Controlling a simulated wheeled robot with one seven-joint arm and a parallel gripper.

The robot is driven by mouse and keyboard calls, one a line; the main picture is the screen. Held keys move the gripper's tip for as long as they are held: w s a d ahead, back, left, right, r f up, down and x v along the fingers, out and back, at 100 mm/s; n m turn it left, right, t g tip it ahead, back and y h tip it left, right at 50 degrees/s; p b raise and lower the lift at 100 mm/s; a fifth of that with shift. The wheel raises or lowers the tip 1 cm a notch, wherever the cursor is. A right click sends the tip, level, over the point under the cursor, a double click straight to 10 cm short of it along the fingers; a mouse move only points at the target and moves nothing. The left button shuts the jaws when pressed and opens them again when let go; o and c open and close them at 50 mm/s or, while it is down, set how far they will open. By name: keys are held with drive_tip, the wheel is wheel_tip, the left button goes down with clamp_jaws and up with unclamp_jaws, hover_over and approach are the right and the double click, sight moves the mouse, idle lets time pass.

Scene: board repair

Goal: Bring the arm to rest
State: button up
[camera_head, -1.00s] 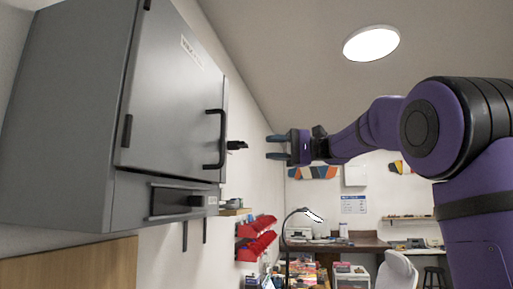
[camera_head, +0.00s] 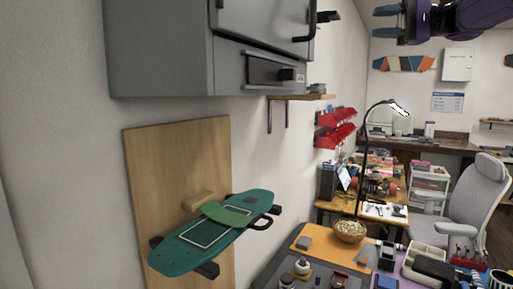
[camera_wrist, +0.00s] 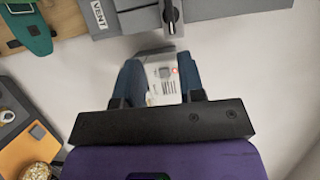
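My gripper (camera_head: 386,22) is at the top of the head view, raised in the air to the right of the grey wall cabinet. My purple arm is only partly in the head view, cut off by the top edge. The grey cabinet (camera_head: 160,50) has its door closed, with a black handle.
A green skateboard deck (camera_head: 190,250) hangs on a wooden wall panel (camera_head: 175,155). A workbench below carries an orange mat (camera_head: 322,243), a bowl (camera_head: 350,231) and small items. A desk lamp (camera_head: 364,140) and a grey chair (camera_head: 470,195) stand beyond. The air around the gripper looks clear.

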drive_tip(key=s+a+f+m+h, duration=0.1)
drive_tip(key=s+a+f+h, duration=0.3)
drive_tip(key=s+f, duration=0.4)
drive_tip(key=s+a+f+h, duration=0.3)
drive_tip(key=s+f+h, duration=0.25)
drive_tip(key=f, duration=0.45)
drive_tip(key=s+d+f+n+h, duration=0.1)
drive_tip(key=s+f+n+h, duration=0.1)
drive_tip(key=s+f, duration=0.5)
drive_tip(key=s+d+f+n+h, duration=0.2)
drive_tip(key=s+f+h, duration=0.3)
drive_tip(key=f, duration=0.4)
drive_tip(key=shift+s+d+f+t, duration=0.25)
drive_tip(key=shift+s+f+t, duration=0.1)
drive_tip(key=shift+s, duration=0.55)
drive_tip(key=shift+h, duration=0.25)
